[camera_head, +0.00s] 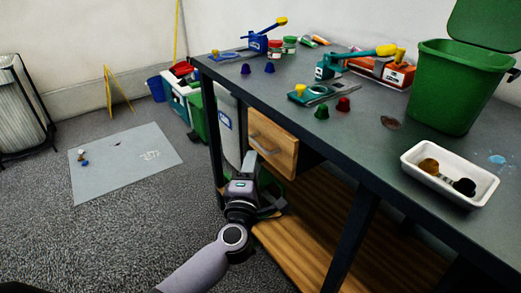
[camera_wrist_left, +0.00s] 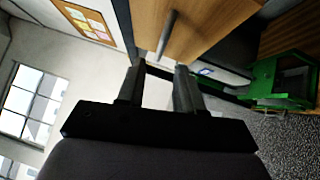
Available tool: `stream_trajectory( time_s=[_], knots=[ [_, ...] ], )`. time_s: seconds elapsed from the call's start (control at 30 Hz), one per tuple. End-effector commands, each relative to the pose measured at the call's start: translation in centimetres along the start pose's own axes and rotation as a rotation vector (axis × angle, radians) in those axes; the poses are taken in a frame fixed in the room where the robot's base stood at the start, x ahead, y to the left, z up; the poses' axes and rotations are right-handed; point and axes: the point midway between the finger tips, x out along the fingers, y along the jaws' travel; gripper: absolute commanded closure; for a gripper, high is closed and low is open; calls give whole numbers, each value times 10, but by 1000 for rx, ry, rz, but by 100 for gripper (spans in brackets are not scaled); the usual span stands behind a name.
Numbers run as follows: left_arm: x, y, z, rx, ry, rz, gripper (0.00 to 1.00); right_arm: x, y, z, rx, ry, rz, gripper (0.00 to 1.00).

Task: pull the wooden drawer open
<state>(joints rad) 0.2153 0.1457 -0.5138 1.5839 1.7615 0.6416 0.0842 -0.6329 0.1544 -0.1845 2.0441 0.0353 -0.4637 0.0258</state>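The wooden drawer (camera_head: 278,150) is under the workbench top, its front facing my left arm. Its grey bar handle (camera_head: 262,146) runs across the front. In the left wrist view the drawer front (camera_wrist_left: 205,25) fills the top, with the handle (camera_wrist_left: 167,36) just beyond my fingertips. My left gripper (camera_head: 250,163) is close to the drawer front. In the wrist view its two fingers (camera_wrist_left: 160,70) stand apart with nothing between them. The handle's near end lines up with the gap; I cannot tell whether it touches a finger. My right gripper is not in view.
The workbench top (camera_head: 350,135) holds a white tray (camera_head: 448,174), a green bin (camera_head: 455,85) and several small tools and cups. A wooden lower shelf (camera_head: 300,250) lies below. A green crate (camera_wrist_left: 283,80) is at the right in the wrist view. The floor at left is mostly free.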

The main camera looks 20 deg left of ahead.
Motion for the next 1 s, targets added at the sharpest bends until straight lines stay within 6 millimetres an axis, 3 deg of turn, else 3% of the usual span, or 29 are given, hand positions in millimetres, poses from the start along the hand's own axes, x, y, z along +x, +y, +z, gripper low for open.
stream_trajectory(
  time_s=[0.4, 0.83, 0.87, 0.97, 1.0],
  knots=[
    [51, -1, 0, 2, -2, 2, 64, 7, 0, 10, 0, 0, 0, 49],
    [59, 0, 0, 2, -1, 1, 64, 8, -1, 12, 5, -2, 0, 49],
    [59, 0, 0, 2, -1, 1, 67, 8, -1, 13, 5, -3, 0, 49],
    [59, 0, 0, 2, -1, 1, 100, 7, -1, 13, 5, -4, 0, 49],
    [59, 0, 0, 2, -1, 1, 100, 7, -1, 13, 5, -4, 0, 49]
  ],
)
